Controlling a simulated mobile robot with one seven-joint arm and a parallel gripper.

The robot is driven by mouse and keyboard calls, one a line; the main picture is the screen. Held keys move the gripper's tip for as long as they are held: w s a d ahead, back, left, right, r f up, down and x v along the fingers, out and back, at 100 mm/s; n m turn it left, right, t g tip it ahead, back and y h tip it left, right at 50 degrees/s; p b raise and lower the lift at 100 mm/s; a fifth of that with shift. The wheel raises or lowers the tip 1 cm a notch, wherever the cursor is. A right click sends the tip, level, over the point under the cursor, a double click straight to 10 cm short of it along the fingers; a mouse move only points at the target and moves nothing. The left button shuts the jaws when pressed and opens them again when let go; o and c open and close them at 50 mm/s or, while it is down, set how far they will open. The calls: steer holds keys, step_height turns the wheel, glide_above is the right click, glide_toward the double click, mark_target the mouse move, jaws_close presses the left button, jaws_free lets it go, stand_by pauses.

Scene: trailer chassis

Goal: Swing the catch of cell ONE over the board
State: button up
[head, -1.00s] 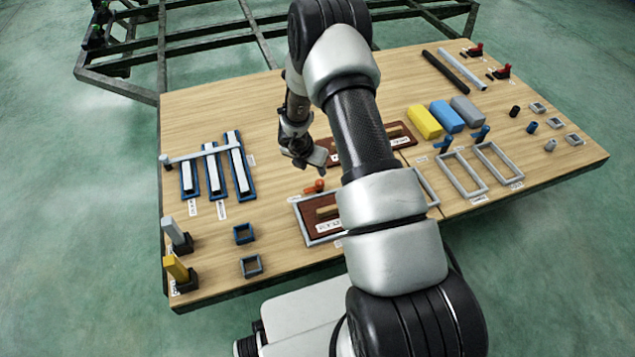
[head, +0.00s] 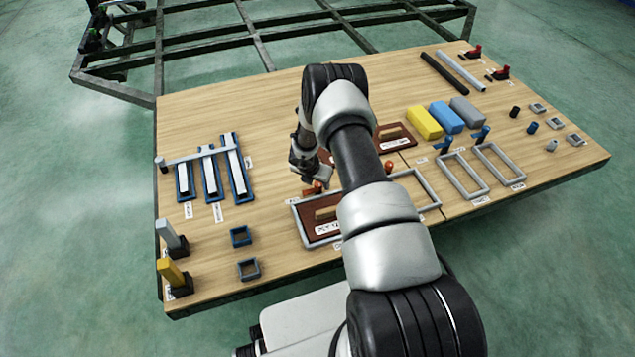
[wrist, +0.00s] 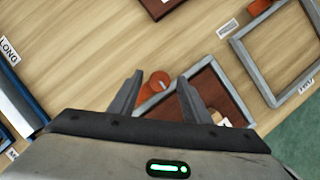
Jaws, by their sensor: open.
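A framed cell (head: 296,222) holds a brown board (head: 322,231) with a wooden handle strip; its label is too small to read. An orange catch (head: 308,190) stands at the cell's far edge, its arm pointing left, outside the frame and clear of the board. My gripper (head: 316,182) is just above this catch. In the wrist view my open gripper (wrist: 157,92) has the orange catch (wrist: 157,80) between its fingertips, nearer the left finger. Contact cannot be told. The brown board (wrist: 215,85) shows behind the right finger, partly hidden.
An empty grey frame (head: 432,192) with its own orange catch (head: 388,166) lies to the right, partly behind my arm. Another brown board (head: 400,143) lies farther back. Blue trays with long white bars (head: 236,170) lie left. Bare wood surrounds the catch's left side.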

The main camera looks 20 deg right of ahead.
steer(key=c, duration=1)
